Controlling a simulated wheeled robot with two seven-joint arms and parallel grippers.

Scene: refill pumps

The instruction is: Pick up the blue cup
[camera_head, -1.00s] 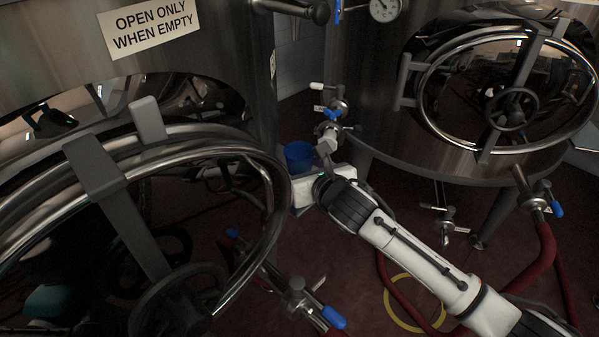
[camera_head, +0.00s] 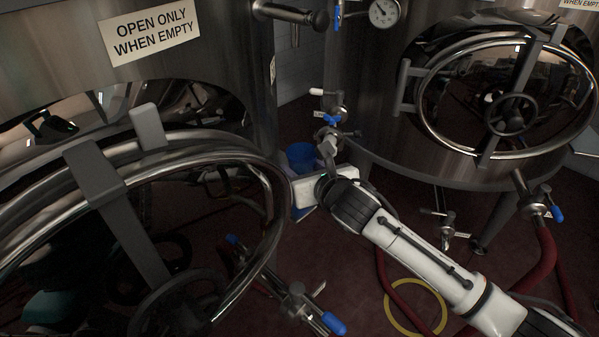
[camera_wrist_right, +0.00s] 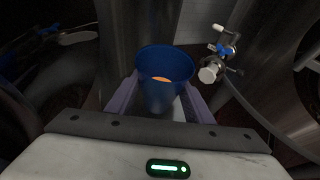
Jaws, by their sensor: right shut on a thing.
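The blue cup (camera_head: 300,154) is an open, upright cup in the gap between the two steel tanks in the head view. My right gripper (camera_head: 303,176) is at the cup and shut on it. In the right wrist view the cup (camera_wrist_right: 164,68) stands between the two purple-grey fingers of my right gripper (camera_wrist_right: 160,99), its open top towards the camera. An orange patch shows inside it. The cup's lower part is mostly hidden by the gripper, and I cannot tell whether it rests on anything. My left gripper is not in view.
The left tank's round hatch (camera_head: 262,152) stands close left of my right gripper. A tap with a blue lever (camera_head: 330,120) is just behind the cup. The right tank (camera_head: 375,130) is close on the right. Red hoses (camera_head: 543,262) and a yellow ring (camera_head: 388,312) lie lower right.

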